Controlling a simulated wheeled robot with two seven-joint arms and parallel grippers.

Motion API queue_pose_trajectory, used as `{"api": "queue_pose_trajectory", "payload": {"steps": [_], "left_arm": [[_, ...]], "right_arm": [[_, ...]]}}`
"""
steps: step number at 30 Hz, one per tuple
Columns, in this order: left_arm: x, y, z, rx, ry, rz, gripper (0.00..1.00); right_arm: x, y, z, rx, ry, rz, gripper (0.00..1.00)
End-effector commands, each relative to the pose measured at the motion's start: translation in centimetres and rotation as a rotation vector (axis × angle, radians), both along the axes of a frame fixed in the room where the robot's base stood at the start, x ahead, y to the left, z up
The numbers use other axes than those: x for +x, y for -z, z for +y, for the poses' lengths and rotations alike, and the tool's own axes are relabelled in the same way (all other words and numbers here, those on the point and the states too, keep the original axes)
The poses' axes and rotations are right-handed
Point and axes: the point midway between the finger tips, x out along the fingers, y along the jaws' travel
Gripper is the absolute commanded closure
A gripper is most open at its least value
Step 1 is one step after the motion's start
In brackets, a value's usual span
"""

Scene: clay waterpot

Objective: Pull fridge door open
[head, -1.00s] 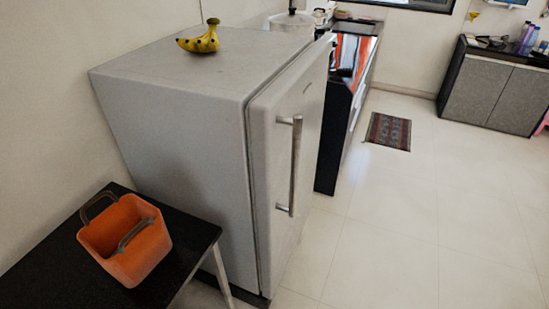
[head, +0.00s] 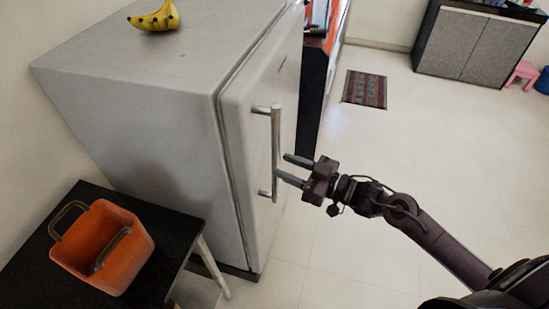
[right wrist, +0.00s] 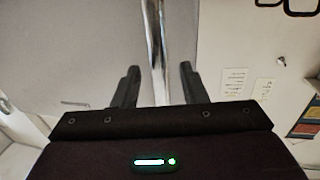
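The grey fridge (head: 175,130) stands at the left of the head view. Its door (head: 255,205) looks closed. A vertical metal handle (head: 275,145) runs down the door, and it also shows in the right wrist view (right wrist: 155,45). My right gripper (head: 283,169) is open at the lower half of the handle, fingers pointing at the door. In the right wrist view the handle bar passes between the two spread fingers (right wrist: 158,87), with a gap on each side. My left gripper is not in view.
A black table (head: 165,235) with an orange basket (head: 100,245) stands in front of the fridge's left side. Bananas (head: 155,17) lie on the fridge top. The tiled floor (head: 370,160) to the right is mostly clear. A small rug (head: 365,88) lies farther back.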

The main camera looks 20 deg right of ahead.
Motion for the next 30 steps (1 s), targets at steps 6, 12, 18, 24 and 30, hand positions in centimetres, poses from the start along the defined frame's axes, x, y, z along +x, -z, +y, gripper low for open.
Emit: {"api": "queue_pose_trajectory", "payload": {"steps": [6,12,18,24,30], "left_arm": [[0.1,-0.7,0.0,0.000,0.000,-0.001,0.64],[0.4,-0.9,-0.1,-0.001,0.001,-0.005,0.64],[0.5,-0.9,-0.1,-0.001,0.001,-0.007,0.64],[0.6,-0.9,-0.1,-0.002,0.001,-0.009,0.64],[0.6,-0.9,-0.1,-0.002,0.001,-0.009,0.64]], "right_arm": [[2.1,-0.2,2.0,0.001,0.002,-0.001,0.61],[2.6,0.0,2.6,-0.002,0.000,-0.001,0.61],[2.6,0.0,2.6,-0.003,0.000,0.000,0.61],[2.6,0.0,2.6,-0.002,0.001,0.001,0.86],[2.6,0.0,2.6,-0.002,0.001,0.001,1.00]]}}
